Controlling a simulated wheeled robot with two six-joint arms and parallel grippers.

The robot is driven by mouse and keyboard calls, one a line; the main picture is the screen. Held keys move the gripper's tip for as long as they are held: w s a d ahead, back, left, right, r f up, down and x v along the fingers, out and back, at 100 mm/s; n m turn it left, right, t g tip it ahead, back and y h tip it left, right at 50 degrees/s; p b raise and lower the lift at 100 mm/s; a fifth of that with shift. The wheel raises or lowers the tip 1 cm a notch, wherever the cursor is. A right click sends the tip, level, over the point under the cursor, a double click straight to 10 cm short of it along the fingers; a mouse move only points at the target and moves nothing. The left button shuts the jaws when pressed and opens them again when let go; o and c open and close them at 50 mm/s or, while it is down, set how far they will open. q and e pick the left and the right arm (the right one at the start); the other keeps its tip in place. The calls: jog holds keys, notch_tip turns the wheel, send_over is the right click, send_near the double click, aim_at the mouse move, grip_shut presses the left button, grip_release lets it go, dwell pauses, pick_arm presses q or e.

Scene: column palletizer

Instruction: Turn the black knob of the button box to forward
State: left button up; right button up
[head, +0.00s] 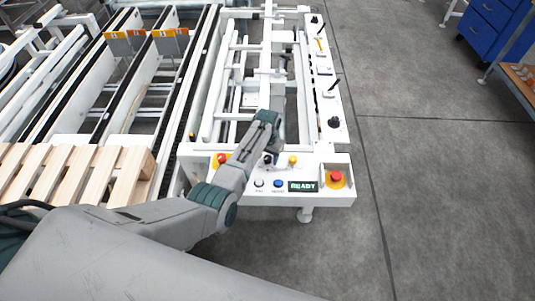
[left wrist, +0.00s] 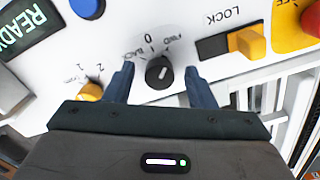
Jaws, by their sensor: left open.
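The black knob (left wrist: 159,71) of the button box sits on a white panel (left wrist: 235,75) in the left wrist view. The marks BACK, 0 and FWD are printed around it, upside down. A small light mark shows on the knob, but I cannot tell exactly which label it points to. My left gripper (left wrist: 159,70) is open, with one blue-grey finger on each side of the knob and a gap on both sides. In the head view my left gripper (head: 267,150) is over the button box (head: 310,172), and my arm hides part of the panel. My right gripper is not in view.
A yellow lock switch (left wrist: 247,43), a yellow selector (left wrist: 90,91) and a blue button (left wrist: 87,7) flank the knob. The red emergency stop (head: 336,176) and READY display (head: 303,186) are on the box. A wooden pallet (head: 85,172) lies left; open floor is right.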

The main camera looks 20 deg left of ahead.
aim_at(267, 158)
pick_arm(q)
notch_tip(267, 158, up, 11)
jog(key=b, duration=0.2)
dwell(0.3)
jog(key=shift+f, duration=0.15)
